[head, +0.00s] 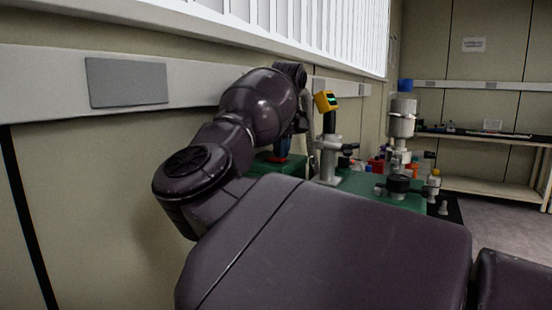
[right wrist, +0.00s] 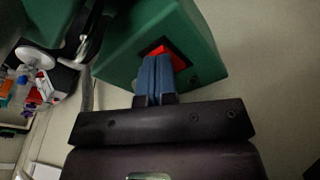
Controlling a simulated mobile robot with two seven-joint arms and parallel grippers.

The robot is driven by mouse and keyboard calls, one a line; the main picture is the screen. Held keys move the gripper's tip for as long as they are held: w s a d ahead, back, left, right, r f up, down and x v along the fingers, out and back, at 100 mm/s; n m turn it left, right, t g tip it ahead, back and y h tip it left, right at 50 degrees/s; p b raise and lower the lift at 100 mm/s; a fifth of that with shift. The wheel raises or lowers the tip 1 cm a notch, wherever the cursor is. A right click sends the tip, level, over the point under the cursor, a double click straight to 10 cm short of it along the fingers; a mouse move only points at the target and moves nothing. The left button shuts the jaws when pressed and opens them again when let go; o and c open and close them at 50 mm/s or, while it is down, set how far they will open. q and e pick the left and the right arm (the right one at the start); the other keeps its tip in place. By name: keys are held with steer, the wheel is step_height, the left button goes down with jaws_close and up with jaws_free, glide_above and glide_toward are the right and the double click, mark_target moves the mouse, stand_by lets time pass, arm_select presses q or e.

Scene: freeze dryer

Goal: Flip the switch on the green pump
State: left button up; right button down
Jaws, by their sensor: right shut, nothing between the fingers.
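The green pump (right wrist: 207,62) fills the upper middle of the right wrist view, with a red switch (right wrist: 179,62) in a dark frame on its face. My right gripper (right wrist: 157,60) is shut, its blue fingers together with nothing between them. The fingertips are at the switch and hide part of it; I cannot tell whether they touch it or which way it is set. In the head view the pump (head: 262,168) shows as a green patch behind my arm, with the right gripper (head: 283,156) in front of it. My left gripper is not in view.
A steel stand with a yellow gauge (head: 326,101) rises right of the pump. A hose (right wrist: 87,90) runs left of the pump in the wrist view. The wall is close at left.

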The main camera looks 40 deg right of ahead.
steer(key=shift+f, duration=0.2)
steer(key=shift+r, duration=0.1)
steer(key=shift+r+p, duration=0.4)
steer(key=shift+r, duration=3.05)
